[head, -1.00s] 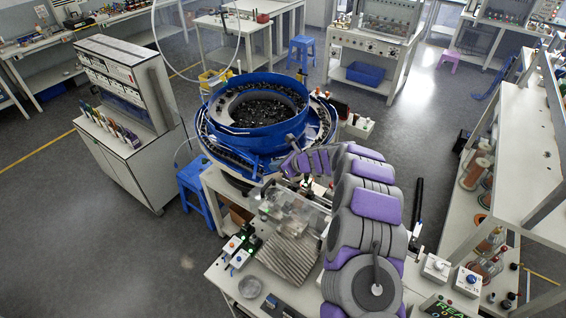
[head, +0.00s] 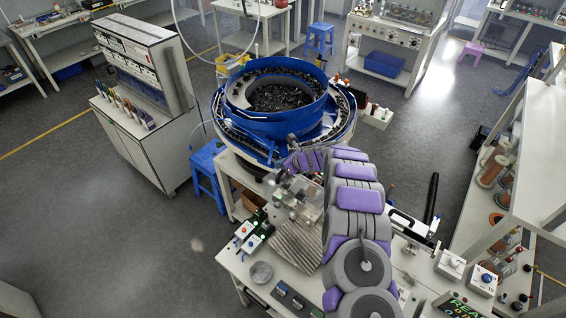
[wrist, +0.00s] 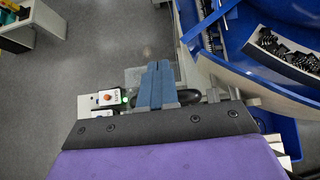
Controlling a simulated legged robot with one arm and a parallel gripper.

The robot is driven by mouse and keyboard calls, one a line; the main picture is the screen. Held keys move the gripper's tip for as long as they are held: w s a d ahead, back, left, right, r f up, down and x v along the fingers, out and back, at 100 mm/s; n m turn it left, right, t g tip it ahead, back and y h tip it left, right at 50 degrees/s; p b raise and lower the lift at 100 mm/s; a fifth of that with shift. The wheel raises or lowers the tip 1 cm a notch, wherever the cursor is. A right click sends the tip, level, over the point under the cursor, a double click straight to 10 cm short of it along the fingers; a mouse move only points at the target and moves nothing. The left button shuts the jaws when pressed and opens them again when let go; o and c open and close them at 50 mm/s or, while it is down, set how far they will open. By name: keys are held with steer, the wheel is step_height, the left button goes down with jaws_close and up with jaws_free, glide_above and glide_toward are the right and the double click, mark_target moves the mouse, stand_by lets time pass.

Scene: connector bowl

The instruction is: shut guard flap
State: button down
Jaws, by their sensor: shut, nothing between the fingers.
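The clear guard (head: 309,214) covers a small mechanism on the workbench, just in front of the blue bowl feeder. I cannot make out the flap's edges or its angle in the head view. In the wrist view a clear panel (wrist: 133,76) shows beside the fingertips; I cannot tell if they touch it. My gripper (wrist: 158,66) has its blue fingers closed together with nothing between them. In the head view my arm reaches along the right of the guard, and the fingertips are hard to make out there.
The blue bowl feeder (head: 230,97) full of dark parts stands behind the guard. A button box with orange and white buttons (head: 244,230), a ribbed plate (head: 297,246) and a round dish (head: 261,272) lie on the bench's left. A black handle (head: 431,198) rises at right.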

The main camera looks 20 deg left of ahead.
steer(key=shift+a+f, duration=0.1)
steer(key=shift+a, duration=0.05)
steer(key=shift+d, duration=0.35)
steer(key=shift+d+r, duration=0.3)
steer(key=shift+r, duration=0.1)
steer(key=b+v, duration=0.1)
steer(key=v, duration=1.5)
steer(key=shift+b, duration=0.35)
steer(key=shift+s, duration=0.15)
